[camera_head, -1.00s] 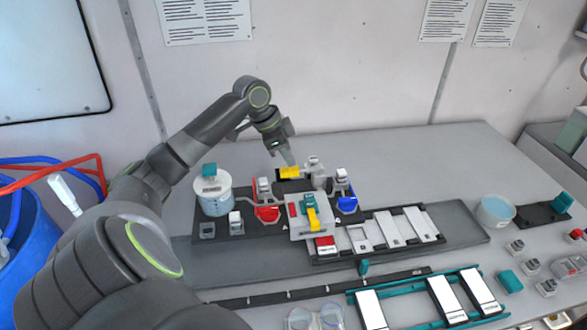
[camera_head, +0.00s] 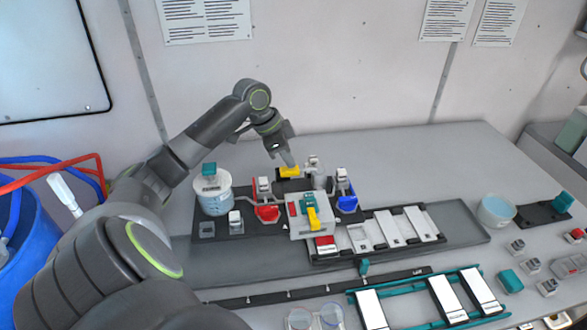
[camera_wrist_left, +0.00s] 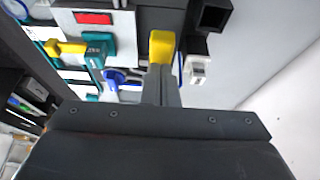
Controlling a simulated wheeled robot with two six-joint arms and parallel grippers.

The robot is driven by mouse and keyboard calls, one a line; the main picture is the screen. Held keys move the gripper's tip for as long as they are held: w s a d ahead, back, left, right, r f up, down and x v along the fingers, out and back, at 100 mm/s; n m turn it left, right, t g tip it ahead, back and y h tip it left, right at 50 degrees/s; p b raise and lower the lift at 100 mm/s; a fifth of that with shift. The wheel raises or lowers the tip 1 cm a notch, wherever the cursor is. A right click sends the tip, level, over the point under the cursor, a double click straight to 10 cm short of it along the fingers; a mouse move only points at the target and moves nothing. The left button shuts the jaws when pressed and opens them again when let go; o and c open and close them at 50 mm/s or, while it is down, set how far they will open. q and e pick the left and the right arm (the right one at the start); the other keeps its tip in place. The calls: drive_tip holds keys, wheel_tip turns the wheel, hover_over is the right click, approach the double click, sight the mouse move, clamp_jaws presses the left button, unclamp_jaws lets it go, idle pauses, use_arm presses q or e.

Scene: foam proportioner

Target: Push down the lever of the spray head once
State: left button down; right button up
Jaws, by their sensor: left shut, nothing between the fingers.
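A yellow lever (camera_head: 288,172) sits on a dark block at the back of the black base plate, beside a grey fitting (camera_head: 314,167). I take it to be the spray head's lever. My left gripper (camera_head: 291,164) is shut and empty, its fingertips pointing down at the yellow lever. In the left wrist view the yellow lever (camera_wrist_left: 162,46) shows just beyond the shut fingertips (camera_wrist_left: 161,68). The fingers look very close to it or touching; I cannot tell which. My right gripper is in neither view.
A grey box (camera_head: 298,231) with a red patch and a teal and yellow handle stands in front. A beaker (camera_head: 214,197), a red container (camera_head: 267,213) and a blue container (camera_head: 348,204) stand around it.

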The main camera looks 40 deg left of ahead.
sight(288, 169)
use_arm(q)
drive_tip(key=shift+f+b, duration=0.6)
drive_tip(key=shift+f, duration=1.2)
wheel_tip(288, 169, up, 6)
drive_tip(key=p, duration=0.6)
drive_tip(key=shift+r, duration=0.1)
drive_tip(key=shift+r+b, duration=0.2)
drive_tip(key=shift+b, duration=0.1)
drive_tip(key=shift+r, duration=0.8)
drive_tip(key=shift+f, duration=0.1)
